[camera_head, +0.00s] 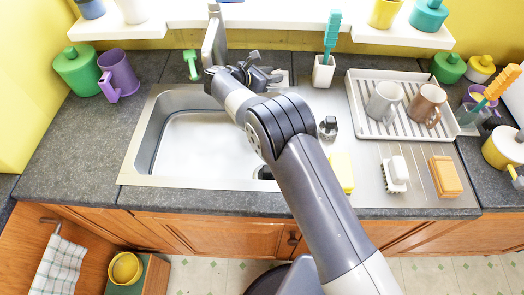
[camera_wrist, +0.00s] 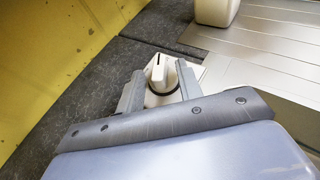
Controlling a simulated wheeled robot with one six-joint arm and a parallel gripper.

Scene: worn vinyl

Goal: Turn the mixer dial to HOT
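The mixer dial (camera_wrist: 160,72) is a white knob with a dark line on its top, on a pale square plate (camera_wrist: 164,98) in the wrist view. I cannot read a HOT mark. My gripper (camera_wrist: 159,82) has one finger on each side of the dial, with gaps showing between fingers and knob. It looks open; contact is not clear. In the head view my gripper (camera_head: 256,72) is over the back edge of the sink, just right of the tap (camera_head: 214,42), and hides the dial.
The sink (camera_head: 200,145) lies in front of my gripper. A white cup with a teal brush (camera_head: 323,72) stands close on the right. A dish rack (camera_head: 402,108) with two mugs is further right. A yellow wall (camera_wrist: 50,60) rises behind, under a white shelf (camera_head: 250,17).

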